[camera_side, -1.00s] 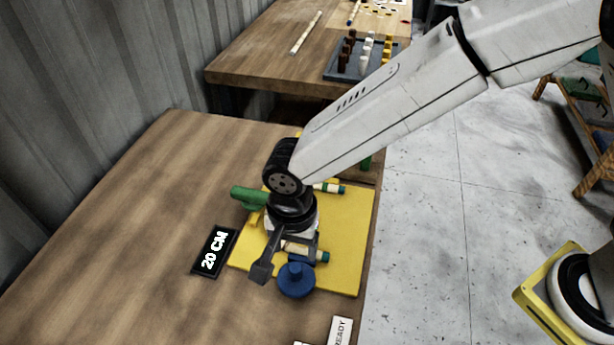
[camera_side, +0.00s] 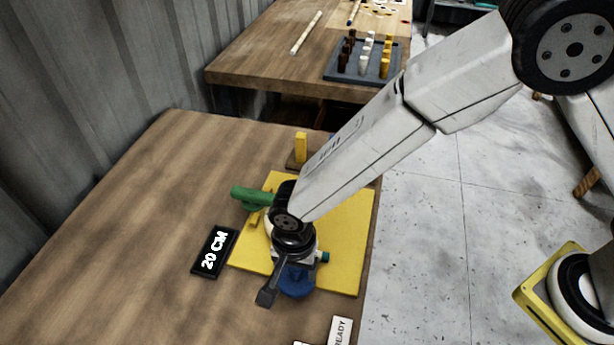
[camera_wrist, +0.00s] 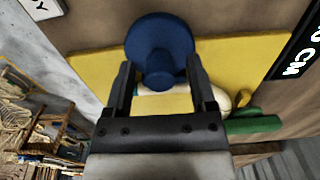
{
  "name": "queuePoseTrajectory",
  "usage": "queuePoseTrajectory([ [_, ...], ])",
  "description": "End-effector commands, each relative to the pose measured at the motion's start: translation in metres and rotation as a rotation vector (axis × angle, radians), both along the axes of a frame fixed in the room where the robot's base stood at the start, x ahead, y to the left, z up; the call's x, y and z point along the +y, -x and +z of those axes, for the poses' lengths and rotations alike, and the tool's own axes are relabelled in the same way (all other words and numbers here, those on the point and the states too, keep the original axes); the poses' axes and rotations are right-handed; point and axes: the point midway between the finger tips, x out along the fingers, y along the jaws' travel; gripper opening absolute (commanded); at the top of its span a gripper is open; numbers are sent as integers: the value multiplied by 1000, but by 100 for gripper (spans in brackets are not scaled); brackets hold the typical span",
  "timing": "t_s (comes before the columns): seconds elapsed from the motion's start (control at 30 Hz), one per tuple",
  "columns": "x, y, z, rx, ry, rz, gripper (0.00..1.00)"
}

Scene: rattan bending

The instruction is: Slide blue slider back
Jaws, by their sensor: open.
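The blue slider (camera_side: 297,282) is at the near edge of the yellow board (camera_side: 346,240), partly hidden behind my gripper in the side view. In the wrist view the blue slider (camera_wrist: 160,45) shows as a round disc with a knob, ahead of and partly between my fingertips. My gripper (camera_wrist: 158,78) is open, its two fingers on either side of the slider's knob. I cannot tell whether they touch it. In the side view my gripper (camera_side: 285,285) is low over the board's near part.
A green piece (camera_side: 250,196) sits at the board's left edge. A "20 CM" sign (camera_side: 213,252) lies left of the board, and a "READY" sign (camera_side: 340,331) lies in front. A yellow post (camera_side: 301,147) stands behind the board. Bare table lies to the left.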

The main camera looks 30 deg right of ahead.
Motion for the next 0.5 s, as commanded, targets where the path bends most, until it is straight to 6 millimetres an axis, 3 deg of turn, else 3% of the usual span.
queuePoseTrajectory([
  [0.13,0,0,0,0,0,0,72],
  [0.17,0,0,0,0,0,0,65],
  [0.37,0,0,0,0,0,0,2],
  [0.5,0,0,0,-1,-1,0,0],
])
